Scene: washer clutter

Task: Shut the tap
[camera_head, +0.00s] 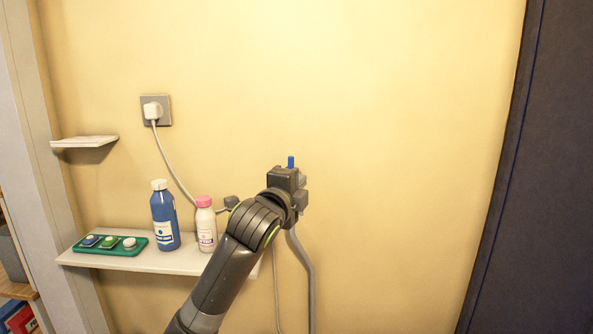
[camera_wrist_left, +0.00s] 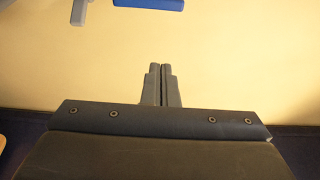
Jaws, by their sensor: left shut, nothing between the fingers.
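The tap's blue handle (camera_head: 291,161) stands up just above my left gripper in the head view, against the wall. The rest of the tap is mostly hidden behind my wrist. A blue bar (camera_wrist_left: 150,3), likely the same handle, is cut off by the top edge of the left wrist view. My left gripper (camera_wrist_left: 165,68) is shut and empty, its fingers together and pointing at the wall. It appears apart from the blue handle, which lies beyond the fingertips in the wrist view. Its fingertips are hidden in the head view. My right gripper is not in view.
A grey hose (camera_head: 304,265) hangs below the tap. To the left, a shelf (camera_head: 185,262) holds a blue bottle (camera_head: 164,220), a pink-capped bottle (camera_head: 206,228) and a green tray (camera_head: 84,247). A plug (camera_head: 152,110) with a cord is above. The wall to the right is bare.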

